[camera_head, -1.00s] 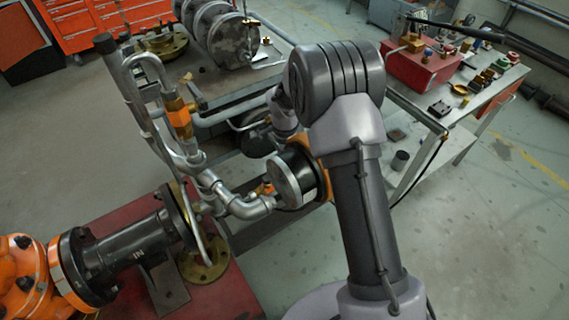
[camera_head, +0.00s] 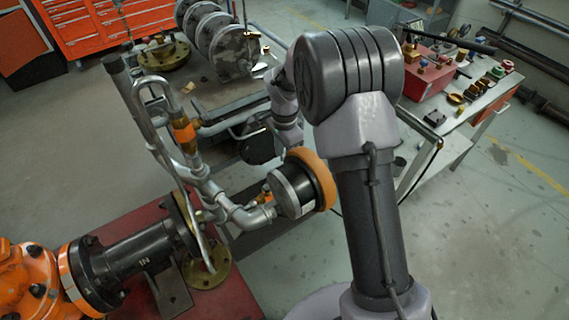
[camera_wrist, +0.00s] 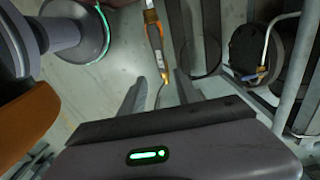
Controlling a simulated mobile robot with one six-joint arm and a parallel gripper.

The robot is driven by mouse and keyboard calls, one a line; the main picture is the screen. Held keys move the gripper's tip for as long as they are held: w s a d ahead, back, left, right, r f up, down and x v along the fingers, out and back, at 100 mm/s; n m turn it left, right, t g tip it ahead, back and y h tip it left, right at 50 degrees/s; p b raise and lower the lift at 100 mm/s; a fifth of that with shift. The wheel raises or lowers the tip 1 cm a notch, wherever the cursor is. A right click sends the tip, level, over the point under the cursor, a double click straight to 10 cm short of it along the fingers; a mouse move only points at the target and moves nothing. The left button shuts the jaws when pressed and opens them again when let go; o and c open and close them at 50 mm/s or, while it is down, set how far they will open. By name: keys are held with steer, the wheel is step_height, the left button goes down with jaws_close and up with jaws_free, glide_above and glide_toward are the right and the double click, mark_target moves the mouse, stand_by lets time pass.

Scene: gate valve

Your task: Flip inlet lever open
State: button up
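A grey pipe assembly (camera_head: 205,185) stands on the left in the head view, with a brass and orange valve (camera_head: 183,132) on its upright run. A small orange piece (camera_head: 264,198) shows on the lower pipe beside the round gauge-like part with the orange rim (camera_head: 319,178). I cannot tell which is the inlet lever. In the wrist view, my gripper (camera_wrist: 158,92) has its two fingers apart. A slim brass and orange piece (camera_wrist: 155,38) shows beyond and between the fingers; contact cannot be told. In the head view my gripper's fingertips are not clear.
A black flanged pipe (camera_head: 140,255) and an orange body (camera_head: 25,280) sit at lower left. The orange rim (camera_wrist: 28,125) is close by on the left in the wrist view. A workbench with a red box (camera_head: 428,75) stands behind.

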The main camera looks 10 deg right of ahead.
step_height(320, 180, up, 8)
steer(key=p, duration=0.2)
